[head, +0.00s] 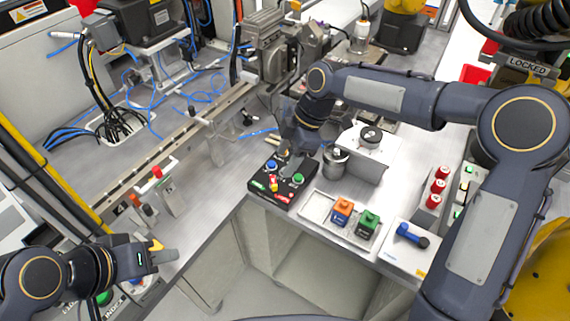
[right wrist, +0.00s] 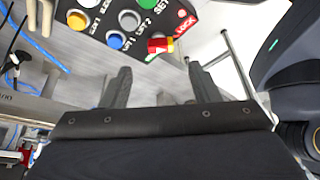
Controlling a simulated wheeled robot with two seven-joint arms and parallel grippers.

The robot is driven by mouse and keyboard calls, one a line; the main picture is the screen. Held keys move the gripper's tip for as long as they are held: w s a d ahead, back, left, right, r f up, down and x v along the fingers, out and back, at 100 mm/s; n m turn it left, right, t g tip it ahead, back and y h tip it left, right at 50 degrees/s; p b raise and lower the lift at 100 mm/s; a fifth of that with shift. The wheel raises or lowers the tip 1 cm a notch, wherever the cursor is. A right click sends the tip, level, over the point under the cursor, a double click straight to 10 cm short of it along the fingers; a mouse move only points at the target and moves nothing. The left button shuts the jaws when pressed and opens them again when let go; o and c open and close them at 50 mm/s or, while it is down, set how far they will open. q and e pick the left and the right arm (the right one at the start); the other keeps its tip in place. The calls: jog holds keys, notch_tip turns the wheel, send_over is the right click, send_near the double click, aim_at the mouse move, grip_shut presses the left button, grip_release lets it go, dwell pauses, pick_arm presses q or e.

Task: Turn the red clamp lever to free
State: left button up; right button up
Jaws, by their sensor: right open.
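The black control box (head: 265,192) lies on the bench edge below my right gripper. Its small red clamp lever (head: 274,182) has a yellow part and sits near the front, between a green label and a red label. In the right wrist view the red lever (right wrist: 160,45) is at the top, beside the red LOCK lettering (right wrist: 184,24). My right gripper (head: 288,156) hangs over the box's back; its two fingers (right wrist: 160,85) are spread and empty, with the lever beyond and apart from them. My left gripper (head: 165,254) is low at the left, far from the box; its finger gap is unclear.
A metal cylinder (head: 334,163) stands just right of the box. A tray (head: 315,207) with orange and green blocks, and a white plate with a blue handle (head: 408,234), lie further right. A long rail (head: 180,137) crosses the left.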

aim_at(274, 180)
jog(key=x, duration=0.7)
jog(key=shift+a+f+p, duration=0.15)
jog(key=shift+f+p, duration=0.15)
jog(key=shift+p, duration=0.05)
jog(key=shift+c, duration=0.3)
